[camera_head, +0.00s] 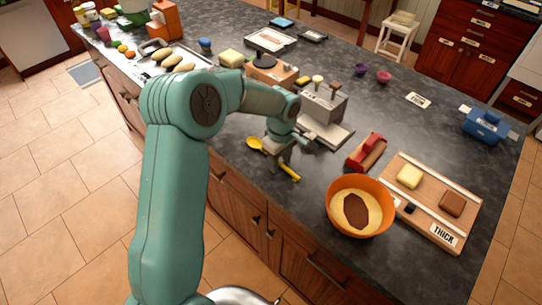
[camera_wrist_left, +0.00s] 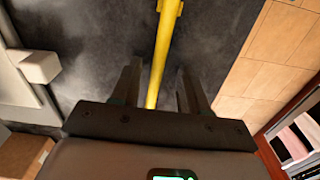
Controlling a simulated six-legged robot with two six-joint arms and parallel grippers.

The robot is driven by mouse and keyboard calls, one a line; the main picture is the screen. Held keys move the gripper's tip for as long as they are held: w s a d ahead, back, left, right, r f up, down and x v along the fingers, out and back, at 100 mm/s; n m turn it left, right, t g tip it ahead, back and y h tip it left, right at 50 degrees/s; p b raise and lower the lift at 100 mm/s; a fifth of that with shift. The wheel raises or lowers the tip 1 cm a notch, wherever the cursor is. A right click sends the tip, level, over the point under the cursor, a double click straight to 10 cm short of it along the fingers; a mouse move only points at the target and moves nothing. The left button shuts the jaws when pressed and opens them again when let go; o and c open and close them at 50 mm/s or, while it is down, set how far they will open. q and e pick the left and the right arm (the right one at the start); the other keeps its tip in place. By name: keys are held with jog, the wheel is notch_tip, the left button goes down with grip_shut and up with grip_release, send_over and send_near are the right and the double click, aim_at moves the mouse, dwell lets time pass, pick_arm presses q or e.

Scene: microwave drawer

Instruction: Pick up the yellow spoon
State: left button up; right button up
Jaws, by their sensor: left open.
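The yellow spoon (camera_head: 290,172) lies on the dark countertop near its front edge, with its bowl to the left and its handle to the right. My left gripper (camera_head: 278,157) is over the middle of the spoon and hides part of it. In the left wrist view, the spoon's yellow shaft (camera_wrist_left: 162,50) runs between the two fingers of my left gripper (camera_wrist_left: 160,88). The fingers stand apart, with a gap on each side of the shaft. My right gripper is in neither view.
A grey machine (camera_head: 322,103) stands just behind the spoon. To the right are a red tool (camera_head: 367,152), an orange bowl (camera_head: 372,185) and a wooden board (camera_head: 432,235). A tray of oval items (camera_head: 180,68) is at the back left. The counter's front edge is close.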

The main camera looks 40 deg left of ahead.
aim_at(281, 163)
pick_arm(q)
jog(key=shift+w+d+f, duration=0.1)
jog(key=shift+w, duration=0.1)
grip_shut()
jog(key=shift+s, duration=0.1)
jog(key=shift+r, duration=0.55)
notch_tip(281, 163, up, 19)
jog(key=b, duration=0.1)
